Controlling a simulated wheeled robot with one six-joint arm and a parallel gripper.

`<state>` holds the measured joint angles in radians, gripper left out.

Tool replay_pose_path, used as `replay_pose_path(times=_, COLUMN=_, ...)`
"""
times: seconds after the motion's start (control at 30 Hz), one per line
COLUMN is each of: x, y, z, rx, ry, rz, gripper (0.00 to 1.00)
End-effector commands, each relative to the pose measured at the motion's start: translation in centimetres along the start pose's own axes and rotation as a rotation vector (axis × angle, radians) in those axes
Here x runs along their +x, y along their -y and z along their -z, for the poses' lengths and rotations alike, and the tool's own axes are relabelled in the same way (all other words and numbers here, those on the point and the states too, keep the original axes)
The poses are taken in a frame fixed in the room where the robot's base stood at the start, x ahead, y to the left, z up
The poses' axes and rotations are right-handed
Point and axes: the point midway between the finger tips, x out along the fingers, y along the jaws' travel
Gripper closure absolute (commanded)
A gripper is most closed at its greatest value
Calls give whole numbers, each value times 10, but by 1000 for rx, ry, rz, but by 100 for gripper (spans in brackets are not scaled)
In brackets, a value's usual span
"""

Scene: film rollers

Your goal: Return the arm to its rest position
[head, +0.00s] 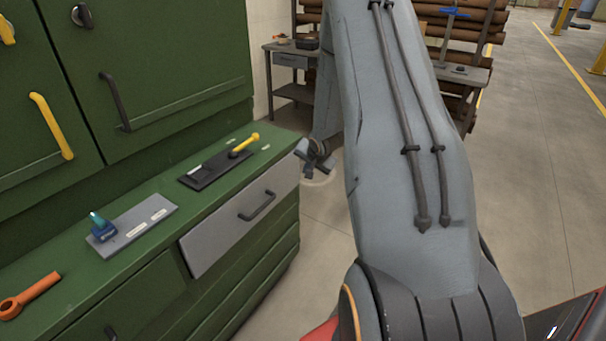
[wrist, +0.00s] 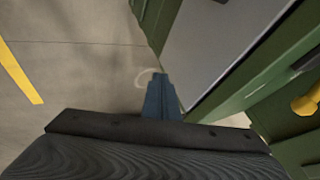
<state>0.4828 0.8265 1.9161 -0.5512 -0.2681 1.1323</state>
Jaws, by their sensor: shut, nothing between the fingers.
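My arm (head: 395,130) fills the middle of the head view, a grey link with two dark cables running down it. My gripper (head: 317,158) shows small beside the arm, over the floor just right of the green cabinet's grey drawer front (head: 240,215). In the wrist view the gripper (wrist: 160,82) appears as a narrow blue-grey shape with its fingers together and nothing between them. It is apart from the cabinet. Part of the wrist is hidden behind the arm link in the head view.
The green cabinet (head: 130,200) stands at left. On its top are an orange tool (head: 28,295), a grey plate (head: 135,228) with a blue item (head: 102,228), and a black tray (head: 212,170) with a yellow-handled tool (head: 244,145). A workbench (head: 290,60) stands behind.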

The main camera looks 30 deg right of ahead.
Motion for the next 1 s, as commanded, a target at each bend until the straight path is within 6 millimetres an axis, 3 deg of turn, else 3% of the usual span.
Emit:
replay_pose_path(times=0.2, x=-23, y=1, z=-1, rx=-2, ry=1, rz=1, gripper=100)
replay_pose_path(times=0.5, x=-29, y=3, z=-3, rx=-8, ry=3, rz=-1, gripper=100)
replay_pose_path(times=0.63, x=-46, y=13, z=-15, rx=-68, ry=19, rz=-23, gripper=100)
replay_pose_path(times=0.77, x=-86, y=31, z=-50, rx=-213, ry=69, rz=-77, gripper=100)
replay_pose_path(times=1.0, x=-188, y=43, z=-145, rx=-551, ry=246, rz=-165, gripper=100)
